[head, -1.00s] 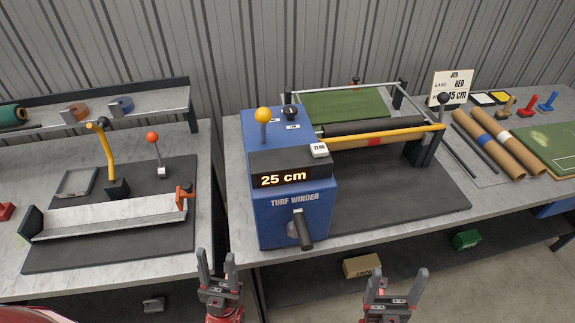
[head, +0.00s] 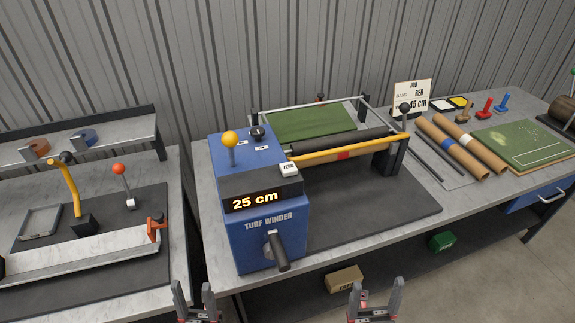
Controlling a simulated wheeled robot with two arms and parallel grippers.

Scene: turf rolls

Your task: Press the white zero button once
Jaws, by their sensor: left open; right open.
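The white zero button (head: 289,169) sits on the top right edge of the blue turf winder (head: 262,232), marked ZERO. My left gripper (head: 195,296) is open and empty at the bottom of the view, below and to the left of the winder. My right gripper (head: 376,297) is open and empty at the bottom, below and to the right of the button. Neither gripper touches the button.
A yellow-knobbed lever (head: 230,140) stands left of the button. A yellow bar (head: 350,148) runs rightward from the winder. A crank handle (head: 277,252) sticks out in front. A job card (head: 411,97) reads RED, 45 cm. Brown rolls (head: 452,147) lie right.

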